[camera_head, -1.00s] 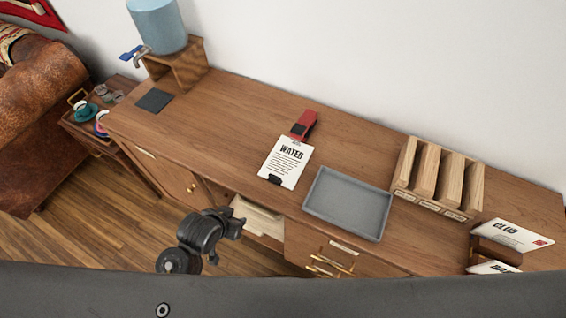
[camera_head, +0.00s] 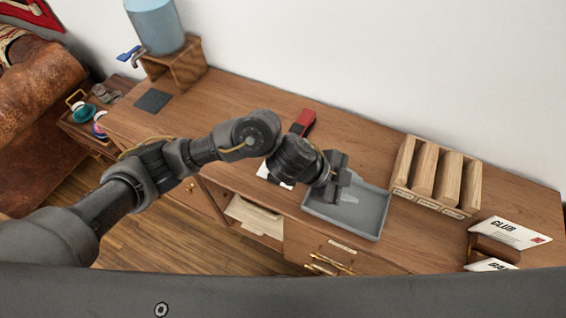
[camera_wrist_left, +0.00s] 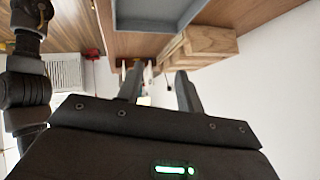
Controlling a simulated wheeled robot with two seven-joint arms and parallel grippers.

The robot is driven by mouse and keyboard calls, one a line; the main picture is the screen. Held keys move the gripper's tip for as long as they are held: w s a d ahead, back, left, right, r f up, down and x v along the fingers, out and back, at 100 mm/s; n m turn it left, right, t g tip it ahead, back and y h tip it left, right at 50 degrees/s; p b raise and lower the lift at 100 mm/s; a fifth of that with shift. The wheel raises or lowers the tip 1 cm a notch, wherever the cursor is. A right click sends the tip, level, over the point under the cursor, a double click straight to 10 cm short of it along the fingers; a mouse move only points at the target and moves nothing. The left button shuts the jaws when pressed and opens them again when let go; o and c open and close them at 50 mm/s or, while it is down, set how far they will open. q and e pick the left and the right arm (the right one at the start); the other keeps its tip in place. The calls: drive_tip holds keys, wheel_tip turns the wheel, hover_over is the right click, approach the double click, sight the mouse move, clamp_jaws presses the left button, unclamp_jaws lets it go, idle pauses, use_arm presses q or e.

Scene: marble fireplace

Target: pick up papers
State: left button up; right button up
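A white "WATER" sheet (camera_head: 268,173) lies on the cabinet top, mostly hidden behind my left wrist. Pale papers (camera_head: 255,216) lie in the open compartment below the top. White lettered envelopes (camera_head: 508,232) stand in a wooden holder at the far right. My left gripper (camera_head: 343,182) is over the grey tray (camera_head: 378,213). In the left wrist view, the fingers of the left gripper (camera_wrist_left: 159,85) are apart with nothing held between them. In that view, part of my right arm shows at the left edge; its fingers are not clear.
A wooden sorter (camera_head: 447,172) with slots stands right of the tray. A red and black object (camera_head: 304,123) lies behind the sheet. A blue water dispenser (camera_head: 158,28) on a wooden stand and a dark mat (camera_head: 153,101) are at the left.

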use_arm(q)
drive_tip(key=w+a+f+m+y, duration=0.1)
drive_tip(key=w+a+y, duration=0.15)
drive_tip(key=a, duration=0.25)
drive_tip(key=w+a+f+y, duration=0.2)
drive_tip(key=a+y, duration=0.2)
drive_tip(key=a, duration=0.1)
drive_tip(key=y, duration=0.3)
hover_over(274, 176)
drive_tip(key=shift+s+f+n+p, duration=0.1)
drive_tip(key=shift+f+n+p, duration=0.25)
drive_tip(key=shift+f, duration=1.5)
drive_tip(key=shift+f+p, duration=0.3)
wheel_tip(274, 176, down, 4)
drive_tip(key=shift+a+r+p, duration=0.1)
drive_tip(key=shift+r+p, duration=0.1)
drive_tip(key=shift+p, duration=0.45)
drive_tip(key=shift+f, duration=0.55)
clamp_jaws()
